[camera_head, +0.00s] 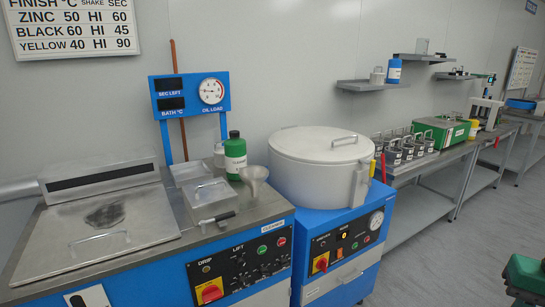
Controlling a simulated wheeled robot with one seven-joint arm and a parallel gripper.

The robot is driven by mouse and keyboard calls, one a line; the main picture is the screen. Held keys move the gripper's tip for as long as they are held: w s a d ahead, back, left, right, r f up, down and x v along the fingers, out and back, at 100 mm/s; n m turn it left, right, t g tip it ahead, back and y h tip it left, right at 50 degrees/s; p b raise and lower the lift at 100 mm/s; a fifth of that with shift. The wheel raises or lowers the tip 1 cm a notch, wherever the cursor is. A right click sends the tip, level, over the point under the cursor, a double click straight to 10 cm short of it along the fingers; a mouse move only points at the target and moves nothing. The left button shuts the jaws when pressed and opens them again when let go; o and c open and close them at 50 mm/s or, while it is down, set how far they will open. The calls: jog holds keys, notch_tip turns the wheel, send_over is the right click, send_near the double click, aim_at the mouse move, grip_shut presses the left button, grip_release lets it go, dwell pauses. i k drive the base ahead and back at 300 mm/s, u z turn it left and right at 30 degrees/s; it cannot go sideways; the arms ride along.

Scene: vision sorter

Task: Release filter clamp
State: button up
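A small metal box with a lid and a wire handle (208,192) sits on the steel top of the blue cleaning station. A lever with a dark grip (218,218) lies across its front edge; this may be the filter clamp, but no label shows. I cannot tell whether the lever is latched or loose. My gripper is not in view.
A green bottle (236,158) and a metal funnel (254,178) stand close behind and right of the box. A large lidded drum (318,160) stands to the right and a wide lidded bath (95,225) to the left.

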aim_at(202, 223)
jog(key=u, duration=0.05)
jog(key=k, duration=0.5)
jog(key=u, duration=1.4)
jog(key=i, duration=1.15)
jog(key=z, duration=1.45)
